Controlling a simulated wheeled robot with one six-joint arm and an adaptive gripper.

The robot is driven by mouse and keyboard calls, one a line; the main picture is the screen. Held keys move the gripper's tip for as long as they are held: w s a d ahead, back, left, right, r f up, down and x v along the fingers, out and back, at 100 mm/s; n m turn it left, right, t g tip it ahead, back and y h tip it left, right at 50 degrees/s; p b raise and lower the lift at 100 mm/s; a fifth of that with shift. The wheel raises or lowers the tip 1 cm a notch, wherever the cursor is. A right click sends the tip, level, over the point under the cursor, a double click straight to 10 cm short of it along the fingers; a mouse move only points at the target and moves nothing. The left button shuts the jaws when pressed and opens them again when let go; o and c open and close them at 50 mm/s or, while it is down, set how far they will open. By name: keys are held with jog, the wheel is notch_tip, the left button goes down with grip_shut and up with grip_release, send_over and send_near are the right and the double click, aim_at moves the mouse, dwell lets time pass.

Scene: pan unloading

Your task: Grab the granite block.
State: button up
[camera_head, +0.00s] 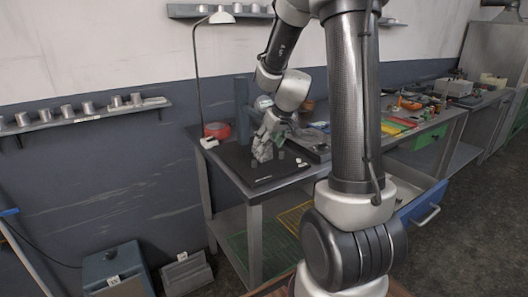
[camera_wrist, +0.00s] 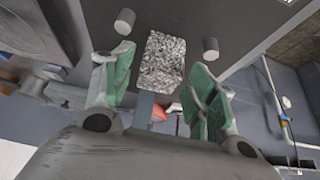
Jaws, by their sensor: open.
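The granite block (camera_wrist: 162,62) is a speckled grey block in the wrist view. It lies on a black mat or plate, between and just beyond my gripper's two green-padded fingers. In the head view the block (camera_head: 262,150) is small on the black mat (camera_head: 258,176) on the workbench, right beside my gripper (camera_head: 270,134). My gripper is open, and in the wrist view its fingers (camera_wrist: 160,84) stand apart with gaps to the block on both sides. Contact is not visible.
Two small grey cylinders (camera_wrist: 124,21) and (camera_wrist: 210,48) stand on either side of the block. A red object (camera_head: 217,130) and a lamp (camera_head: 221,16) are at the bench's back left. Tools and coloured trays (camera_head: 395,124) fill the right side of the bench.

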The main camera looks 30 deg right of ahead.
jog(key=x, duration=0.5)
jog(key=shift+w+f, duration=0.15)
jog(key=shift+f, duration=0.1)
jog(key=shift+a, duration=0.1)
grip_shut()
